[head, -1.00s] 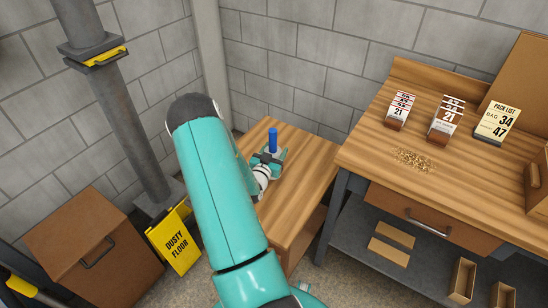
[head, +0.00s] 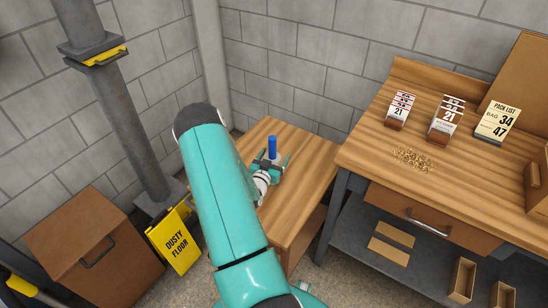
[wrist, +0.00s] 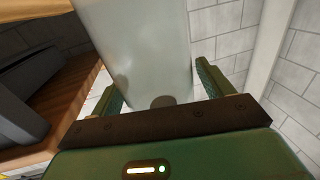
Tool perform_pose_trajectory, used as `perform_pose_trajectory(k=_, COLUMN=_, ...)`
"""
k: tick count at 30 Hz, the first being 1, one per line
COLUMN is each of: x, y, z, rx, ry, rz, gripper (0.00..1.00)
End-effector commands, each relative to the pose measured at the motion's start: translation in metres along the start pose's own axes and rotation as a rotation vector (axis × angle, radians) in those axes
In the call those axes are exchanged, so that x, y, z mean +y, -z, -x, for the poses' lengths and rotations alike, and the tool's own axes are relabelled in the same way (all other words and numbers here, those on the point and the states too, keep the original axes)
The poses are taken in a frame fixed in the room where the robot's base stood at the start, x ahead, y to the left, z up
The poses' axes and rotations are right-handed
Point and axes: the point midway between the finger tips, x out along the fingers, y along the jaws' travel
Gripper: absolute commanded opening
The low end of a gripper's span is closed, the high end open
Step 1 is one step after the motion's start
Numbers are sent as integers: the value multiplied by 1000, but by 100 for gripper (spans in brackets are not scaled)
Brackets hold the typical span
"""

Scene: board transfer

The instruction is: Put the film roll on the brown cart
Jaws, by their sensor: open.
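The film roll shows in the head view as an upright blue piece (head: 272,147) rising between my fingers. Its lower part is hidden by my gripper. In the wrist view, a broad pale, translucent cylinder (wrist: 150,45), apparently the roll's body, stands between the two fingers. My gripper (head: 270,163) is open around it, with a finger on either side; it also shows in the wrist view (wrist: 160,88). The brown wooden cart (head: 312,155), a low top with a lower shelf, lies under the gripper and roll. Contact between roll and cart top is hidden.
A taller workbench (head: 365,155) on the right holds cards and loose brown bits. A brown box-like cabinet (head: 95,250) and a yellow dusty-floor sign (head: 174,240) stand on the left. Block walls close off the back. The right part of the low top is clear.

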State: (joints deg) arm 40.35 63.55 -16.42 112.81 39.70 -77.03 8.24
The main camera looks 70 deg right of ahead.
Motion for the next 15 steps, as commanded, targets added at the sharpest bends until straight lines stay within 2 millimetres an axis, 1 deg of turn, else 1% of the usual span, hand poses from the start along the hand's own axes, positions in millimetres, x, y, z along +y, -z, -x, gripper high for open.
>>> perform_pose_trajectory(k=4, x=0, y=3, z=0, rx=0, ry=0, rz=-1, gripper=80)
perform_pose_trajectory(k=7, x=-1, y=3, z=10, rx=-1, ry=1, rz=1, gripper=80)
perform_pose_trajectory(k=11, x=-1, y=3, z=34, rx=-2, ry=3, rz=1, gripper=80)
perform_pose_trajectory(k=15, x=-1, y=3, z=66, rx=-2, ry=3, rz=1, gripper=80)
